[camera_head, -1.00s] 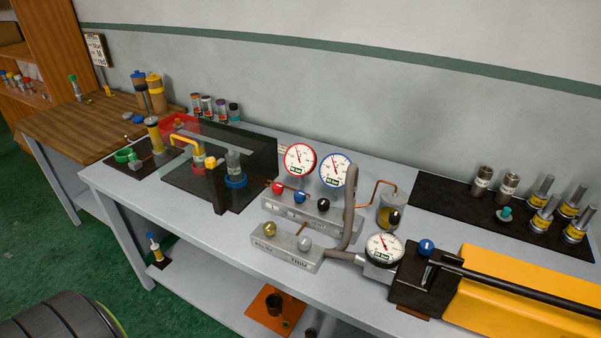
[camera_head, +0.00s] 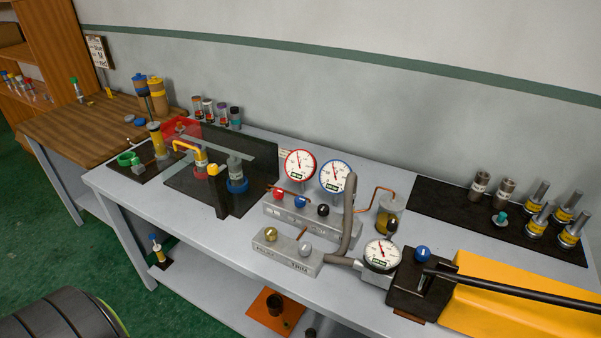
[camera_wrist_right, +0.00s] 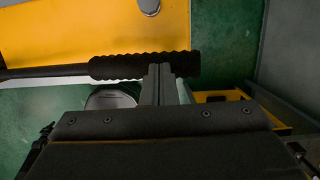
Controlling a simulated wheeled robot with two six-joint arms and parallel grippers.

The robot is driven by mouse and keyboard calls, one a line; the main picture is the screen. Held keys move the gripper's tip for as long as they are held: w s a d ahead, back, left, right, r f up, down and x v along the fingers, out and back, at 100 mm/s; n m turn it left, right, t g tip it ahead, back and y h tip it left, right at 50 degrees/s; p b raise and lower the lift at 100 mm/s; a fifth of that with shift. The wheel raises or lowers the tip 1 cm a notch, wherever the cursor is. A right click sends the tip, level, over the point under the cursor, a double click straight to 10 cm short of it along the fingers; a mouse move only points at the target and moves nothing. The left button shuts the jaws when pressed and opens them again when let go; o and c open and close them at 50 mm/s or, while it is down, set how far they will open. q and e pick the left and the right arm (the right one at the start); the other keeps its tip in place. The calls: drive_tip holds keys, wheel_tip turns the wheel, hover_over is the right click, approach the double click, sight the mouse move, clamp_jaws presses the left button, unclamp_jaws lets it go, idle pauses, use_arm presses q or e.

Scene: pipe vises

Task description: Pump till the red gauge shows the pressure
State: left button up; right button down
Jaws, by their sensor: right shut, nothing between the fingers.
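The red-rimmed gauge (camera_head: 299,164) stands upright at the back of the bench, its needle pointing up and slightly left; the numbers are too small to read. The hand pump has a yellow body (camera_head: 500,306), a black block (camera_head: 415,290) and a long black lever (camera_head: 520,293) running out of view to the right. A white gauge (camera_head: 381,254) sits beside the block. In the right wrist view, the lever's ribbed grip (camera_wrist_right: 135,66) lies across the tips of my right gripper (camera_wrist_right: 158,72). Its fingers are together and empty; contact with the grip is unclear. My left gripper is out of view.
A blue-rimmed gauge (camera_head: 334,176) stands right of the red one. Manifold blocks (camera_head: 310,211) with coloured knobs and a grey hose (camera_head: 349,220) lie in front. Metal cylinders (camera_head: 535,220) stand on a black mat at right.

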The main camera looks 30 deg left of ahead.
wheel_tip(320, 180, up, 7)
drive_tip(key=a+p, duration=0.2)
drive_tip(key=p, duration=0.5)
drive_tip(key=shift+s, duration=0.15)
idle(0.4)
